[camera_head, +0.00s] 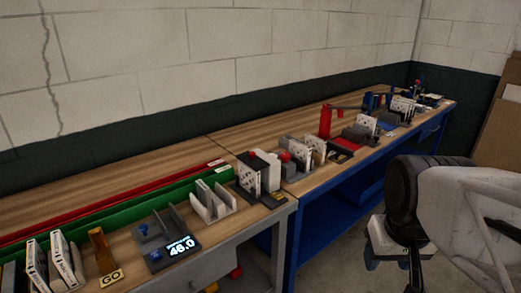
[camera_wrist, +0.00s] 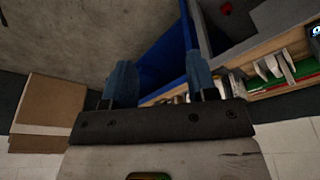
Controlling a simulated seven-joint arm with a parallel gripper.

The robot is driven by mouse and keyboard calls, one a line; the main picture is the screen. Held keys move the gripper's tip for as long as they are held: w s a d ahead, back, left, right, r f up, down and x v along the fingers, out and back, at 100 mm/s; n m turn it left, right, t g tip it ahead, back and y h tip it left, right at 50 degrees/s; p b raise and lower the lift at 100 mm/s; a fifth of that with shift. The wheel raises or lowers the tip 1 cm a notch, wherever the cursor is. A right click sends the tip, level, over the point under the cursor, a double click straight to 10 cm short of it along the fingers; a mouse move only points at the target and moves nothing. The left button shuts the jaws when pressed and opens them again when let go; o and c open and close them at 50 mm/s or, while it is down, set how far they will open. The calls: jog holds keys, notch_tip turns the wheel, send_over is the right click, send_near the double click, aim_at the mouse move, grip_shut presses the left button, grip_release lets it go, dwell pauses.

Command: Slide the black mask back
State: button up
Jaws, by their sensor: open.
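My gripper (camera_head: 388,264) hangs over the floor in front of the blue bench, well to the right of that device. In the wrist view its two blue fingers (camera_wrist: 160,64) are apart with nothing between them. The mask cannot be made out in the wrist view.
A blue bench (camera_head: 330,205) with a red post (camera_head: 325,121) continues behind. Cardboard (camera_head: 503,130) leans at right.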

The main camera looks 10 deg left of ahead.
jog(key=w+a+r+n, duration=0.2)
jog(key=w+r, duration=0.1)
jog(key=w, duration=0.4)
jog(key=w+a+r+n, duration=0.2)
jog(key=w, duration=0.4)
jog(key=n+g, duration=0.3)
jog(key=n, duration=1)
send_over(252, 153)
jog(key=f, duration=0.4)
jog(key=shift+s+d+f, duration=0.15)
jog(key=shift+d+f, duration=0.1)
jog(key=shift+d, duration=0.15)
jog(key=shift+w+a+f, duration=0.2)
jog(key=shift+w+a, duration=0.15)
jog(key=shift+a, duration=0.1)
jog(key=shift+f, duration=3.9)
